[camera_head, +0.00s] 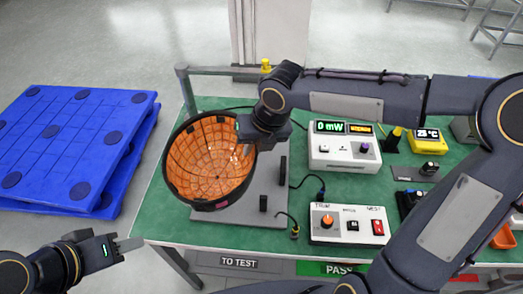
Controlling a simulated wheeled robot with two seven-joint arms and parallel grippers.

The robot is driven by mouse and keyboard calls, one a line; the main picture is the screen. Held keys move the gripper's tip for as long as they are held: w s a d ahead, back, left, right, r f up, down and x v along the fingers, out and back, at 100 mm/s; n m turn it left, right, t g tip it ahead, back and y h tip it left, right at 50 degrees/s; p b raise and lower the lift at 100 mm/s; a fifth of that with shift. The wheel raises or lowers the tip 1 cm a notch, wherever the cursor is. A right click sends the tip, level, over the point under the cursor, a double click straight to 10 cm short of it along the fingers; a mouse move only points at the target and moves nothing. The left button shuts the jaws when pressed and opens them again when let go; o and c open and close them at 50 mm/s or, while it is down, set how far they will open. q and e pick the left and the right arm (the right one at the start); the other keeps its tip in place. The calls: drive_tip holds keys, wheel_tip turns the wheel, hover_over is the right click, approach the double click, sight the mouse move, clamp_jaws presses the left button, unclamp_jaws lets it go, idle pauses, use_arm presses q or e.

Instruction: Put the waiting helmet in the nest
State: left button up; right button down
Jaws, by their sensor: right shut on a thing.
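The helmet (208,165), a dark bowl with an orange gridded inside facing the camera, is tilted over the left part of the green table. My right gripper (246,132) is shut on its upper right rim. The grey plate (262,214) with black upright posts, which looks like the nest, is below and right of the helmet and partly hidden by it. I cannot tell whether the helmet touches it. My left gripper (128,244) is empty at the lower left, off the table's front edge; its finger gap is not clear.
A white meter box (344,158) and a white control box (350,238) with knobs and a red switch stand right of the plate, with cables between. Blue pallets (70,140) lie at left. My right arm crosses above the table.

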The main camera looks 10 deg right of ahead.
drive_tip(key=shift+w+d+f+p, duration=0.15)
drive_tip(key=shift+w+d+f, duration=1.2)
drive_tip(key=shift+f, duration=0.6)
drive_tip(key=shift+w+d+f+p, duration=0.15)
drive_tip(key=shift+w+d+f, duration=1.2)
drive_tip(key=shift+f, duration=0.6)
drive_tip(key=shift+w+d+f+p, duration=0.15)
drive_tip(key=shift+w+d+f, duration=1.15)
drive_tip(key=shift+f, duration=0.65)
drive_tip(key=shift+a, duration=0.15)
drive_tip(key=shift+w+f, duration=0.1)
drive_tip(key=shift+f, duration=0.05)
drive_tip(key=c, duration=1.4)
unclamp_jaws()
drive_tip(key=shift+c, duration=0.2)
